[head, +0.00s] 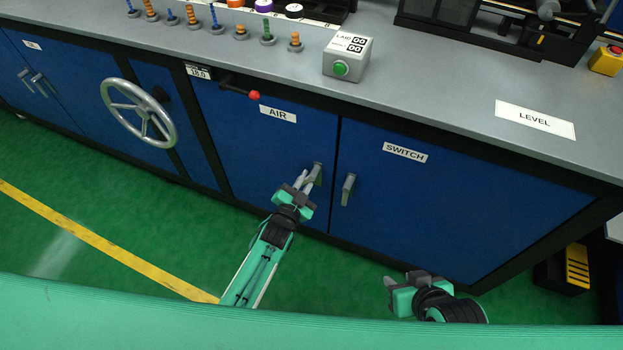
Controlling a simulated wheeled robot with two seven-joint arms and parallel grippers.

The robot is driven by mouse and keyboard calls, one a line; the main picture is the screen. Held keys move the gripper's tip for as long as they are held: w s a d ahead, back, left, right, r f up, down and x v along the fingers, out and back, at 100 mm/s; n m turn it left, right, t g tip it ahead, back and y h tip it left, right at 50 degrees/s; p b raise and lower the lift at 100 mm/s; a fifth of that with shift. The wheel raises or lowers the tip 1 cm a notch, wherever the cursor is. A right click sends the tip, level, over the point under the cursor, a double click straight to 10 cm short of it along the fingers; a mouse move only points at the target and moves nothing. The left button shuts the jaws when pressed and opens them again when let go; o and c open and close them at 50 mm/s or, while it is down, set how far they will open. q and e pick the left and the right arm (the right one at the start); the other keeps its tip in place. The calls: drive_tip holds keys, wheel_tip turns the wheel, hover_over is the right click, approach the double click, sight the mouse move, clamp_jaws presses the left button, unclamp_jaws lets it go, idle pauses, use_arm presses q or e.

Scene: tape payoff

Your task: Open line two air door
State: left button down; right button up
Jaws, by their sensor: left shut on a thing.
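The blue air door (262,150), labelled AIR, is in the middle of the cabinet front and looks closed, flush with its frame. Its grey handle (318,168) is near the door's right edge. My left gripper (305,180) reaches up to this handle and is shut on it; the fingers hide part of it. My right gripper (402,280) is low at the right, in front of the switch door and apart from it. Its fingers are small and partly hidden, so I cannot tell whether it is open.
The switch door (440,200) with its own handle (348,188) is just right of the air door. A handwheel (138,112) and a red-knobbed lever (254,95) stick out at left. A box with a green button (341,68) stands on the counter. Green floor is free in front.

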sight(305, 162)
use_arm(q)
drive_tip(key=m, duration=0.2)
drive_tip(key=shift+w+a+r+m+p, duration=0.1)
drive_tip(key=shift+a+r+m+p, duration=0.25)
drive_tip(key=shift+r+m+p, duration=0.05)
drive_tip(key=m, duration=0.2)
drive_tip(key=shift+w+a+r+m, duration=0.1)
drive_tip(key=shift+a+r+m, duration=0.15)
drive_tip(key=shift+r+m, duration=0.15)
drive_tip(key=shift+a+r+m, duration=0.15)
drive_tip(key=shift+r+m, duration=0.15)
drive_tip(key=shift+m, duration=0.9)
drive_tip(key=shift+w+a+r+m, duration=0.1)
drive_tip(key=shift+r+m, duration=0.1)
drive_tip(key=shift+m, duration=0.45)
drive_tip(key=shift+r+m, duration=0.2)
drive_tip(key=shift+m, duration=0.45)
use_arm(e)
drive_tip(key=shift+s+d+r+g+h, duration=0.3)
drive_tip(key=shift+s+d+g, duration=0.3)
drive_tip(key=shift+d, duration=0.2)
drive_tip(key=shift+s+d+r+g+h, duration=0.3)
drive_tip(key=shift+s+d+g, duration=0.2)
drive_tip(key=shift+s+d, duration=0.25)
drive_tip(key=shift+w, duration=0.15)
